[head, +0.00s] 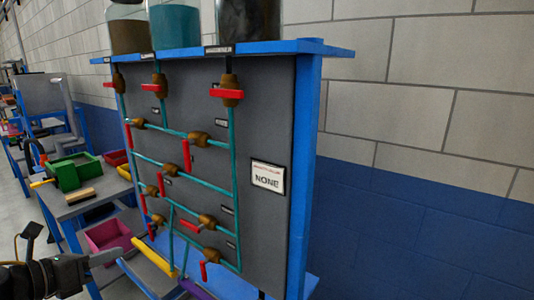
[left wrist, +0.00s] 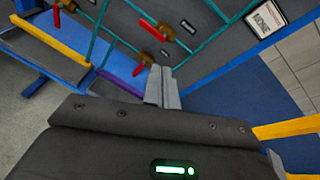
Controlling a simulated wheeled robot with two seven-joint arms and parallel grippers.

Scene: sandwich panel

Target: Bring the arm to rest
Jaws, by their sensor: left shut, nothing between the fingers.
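My left gripper (head: 106,257) comes in at the lower left of the head view, in front of the panel's lower left side. Its fingers are together and empty; they also show shut in the left wrist view (left wrist: 163,88). They appear apart from the valves, though the exact gap is hard to tell. The grey panel (head: 270,120) carries teal pipes, brass valves and red handles. My right gripper is not in view.
Large containers, one of them teal (head: 175,27), stand on the blue top shelf. A side table at left holds a green bin (head: 70,175); a pink bin (head: 108,236) sits lower. A yellow bar (head: 153,257) runs below the panel. The wall (head: 420,100) at right is clear.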

